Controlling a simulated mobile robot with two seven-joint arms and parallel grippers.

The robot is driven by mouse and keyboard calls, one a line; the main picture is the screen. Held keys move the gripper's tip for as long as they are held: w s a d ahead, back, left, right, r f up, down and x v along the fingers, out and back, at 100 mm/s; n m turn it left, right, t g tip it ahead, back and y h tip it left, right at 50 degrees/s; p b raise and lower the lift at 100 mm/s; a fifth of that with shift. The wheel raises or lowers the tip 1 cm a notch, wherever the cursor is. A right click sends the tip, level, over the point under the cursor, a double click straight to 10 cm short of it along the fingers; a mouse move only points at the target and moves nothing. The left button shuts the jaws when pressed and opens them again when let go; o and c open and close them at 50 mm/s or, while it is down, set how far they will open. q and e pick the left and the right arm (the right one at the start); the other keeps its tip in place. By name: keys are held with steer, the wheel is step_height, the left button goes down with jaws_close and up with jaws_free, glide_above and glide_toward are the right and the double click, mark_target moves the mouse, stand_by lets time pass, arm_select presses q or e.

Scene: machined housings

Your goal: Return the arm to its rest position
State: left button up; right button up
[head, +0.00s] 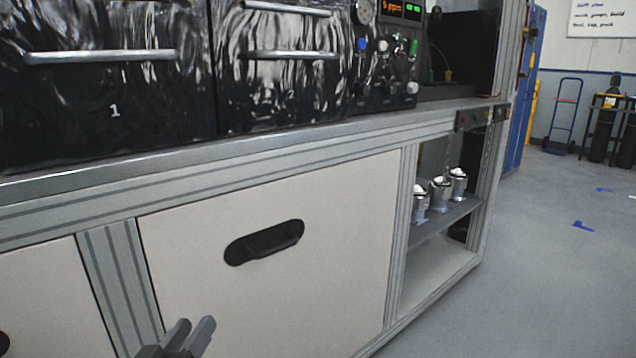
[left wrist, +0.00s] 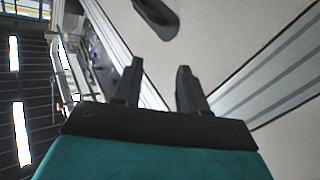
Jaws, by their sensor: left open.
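My left gripper (head: 190,337) shows at the bottom of the head view, in front of the pale cabinet panel. Its two grey fingers point up and stand slightly apart. In the left wrist view the gripper (left wrist: 157,85) is open, with nothing between its dark fingers. The cabinet panel (left wrist: 235,35) and its black handle recess (left wrist: 160,15) lie beyond the fingers. My right gripper is in neither view.
A long bench has two black-fronted units with bar handles, marked 1 and 2, on top. The cabinet door has a black recessed handle (head: 265,242). Several metal housings (head: 439,193) stand on an open shelf (head: 440,222).

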arm_select(q)
steer(key=s+d+f+m+g+p, duration=0.1)
steer(key=s+d+f+m+g, duration=0.25)
steer(key=s+f, duration=0.4)
steer(key=s+d+f+m+g, duration=0.2)
steer(key=s+d+f+g, duration=0.15)
steer(key=s+f, duration=0.4)
steer(key=s+a+r+p, duration=0.1)
steer(key=a+r+p, duration=0.1)
steer(key=r+p, duration=0.4)
steer(key=s+a+r+y+p, duration=0.1)
steer(key=r+p, duration=0.5)
steer(key=p, duration=0.6)
steer(key=shift+s+a+r+n+p, duration=0.15)
steer(key=shift+a+r+n+p, duration=0.25)
steer(key=shift+a, duration=0.35)
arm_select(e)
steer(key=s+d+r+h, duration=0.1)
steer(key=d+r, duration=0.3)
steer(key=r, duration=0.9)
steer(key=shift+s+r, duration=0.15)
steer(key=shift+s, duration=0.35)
arm_select(q)
steer(key=shift+f, duration=0.15)
